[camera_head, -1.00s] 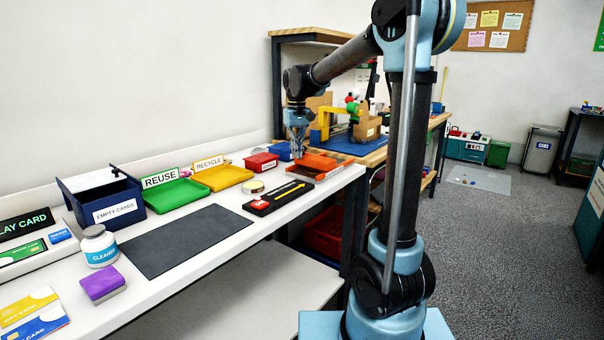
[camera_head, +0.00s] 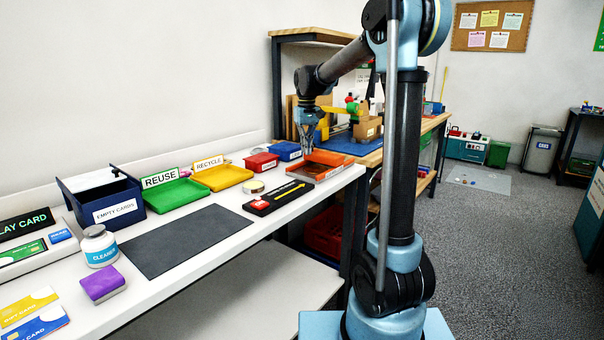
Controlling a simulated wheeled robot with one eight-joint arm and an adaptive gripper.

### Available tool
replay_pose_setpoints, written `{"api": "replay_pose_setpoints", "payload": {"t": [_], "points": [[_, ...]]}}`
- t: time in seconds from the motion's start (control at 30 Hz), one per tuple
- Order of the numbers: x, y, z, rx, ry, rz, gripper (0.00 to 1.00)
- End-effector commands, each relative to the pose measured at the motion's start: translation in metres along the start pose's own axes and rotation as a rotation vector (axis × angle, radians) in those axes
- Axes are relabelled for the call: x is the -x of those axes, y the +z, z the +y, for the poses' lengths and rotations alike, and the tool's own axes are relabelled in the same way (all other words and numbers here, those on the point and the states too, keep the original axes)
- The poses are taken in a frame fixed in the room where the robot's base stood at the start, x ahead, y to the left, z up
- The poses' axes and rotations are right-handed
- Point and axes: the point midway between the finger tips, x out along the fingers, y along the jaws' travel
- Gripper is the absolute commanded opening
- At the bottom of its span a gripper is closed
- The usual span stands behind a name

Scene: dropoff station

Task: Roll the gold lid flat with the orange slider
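An orange frame or tray (camera_head: 335,159) with a greyish inside sits near the far right end of the white counter. I cannot tell which part of it is the slider. My gripper (camera_head: 307,152) points down at the left side of this orange piece, above or touching it; the small view does not settle which. Its fingers look close together, but any gap or held thing is too small to make out. I cannot pick out the gold lid for sure. A small round tin with a pale gold top (camera_head: 254,186) stands on the counter to the left.
A black tray with a yellow arrow (camera_head: 280,197) and a red box (camera_head: 262,162) lie near the orange piece. A blue box (camera_head: 287,150) stands behind my gripper. Yellow (camera_head: 222,180) and green (camera_head: 178,197) trays line the back. A dark mat (camera_head: 185,240) lies clear in front.

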Motion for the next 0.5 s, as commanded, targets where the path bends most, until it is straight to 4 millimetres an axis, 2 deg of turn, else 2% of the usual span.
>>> {"api": "replay_pose_setpoints", "payload": {"t": [0.5], "points": [[-0.001,-0.014,0.026,-0.003,0.001,-0.002,0.00]]}}
